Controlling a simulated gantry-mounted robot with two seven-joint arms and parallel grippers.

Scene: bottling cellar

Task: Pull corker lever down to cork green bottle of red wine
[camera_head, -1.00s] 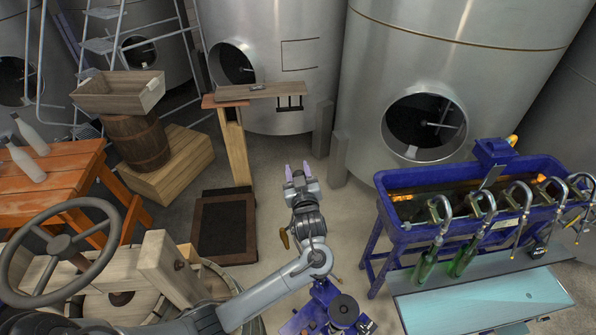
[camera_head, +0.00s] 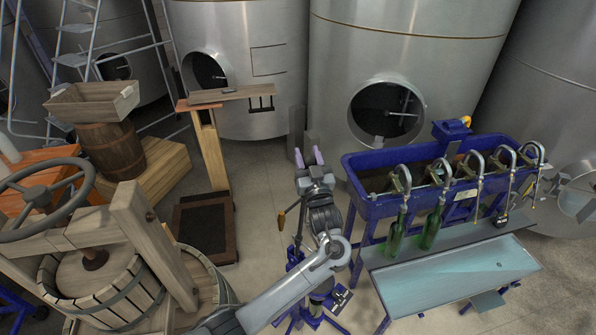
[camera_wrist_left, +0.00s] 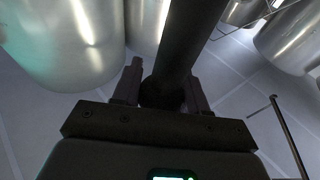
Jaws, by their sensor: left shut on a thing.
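My left gripper (camera_head: 309,157) is shut, its purple fingertips pointing away over the blue corker (camera_head: 312,308). In the left wrist view, a dark bar (camera_wrist_left: 180,45) with a rounded end sits between its fingers; I take it to be the corker lever. In the head view, my left arm covers much of the corker and hides the lever at the grip. I cannot make out the wine bottle in the corker. My right gripper is out of view.
A blue filling trough (camera_head: 366,209) with curved spouts stands at right, with green bottles (camera_head: 431,230) below. A press with a handwheel (camera_head: 88,199) and wooden tub (camera_head: 150,290) stands at left. Steel tanks (camera_head: 405,55) line the back. Bare floor (camera_head: 262,195) lies behind the corker.

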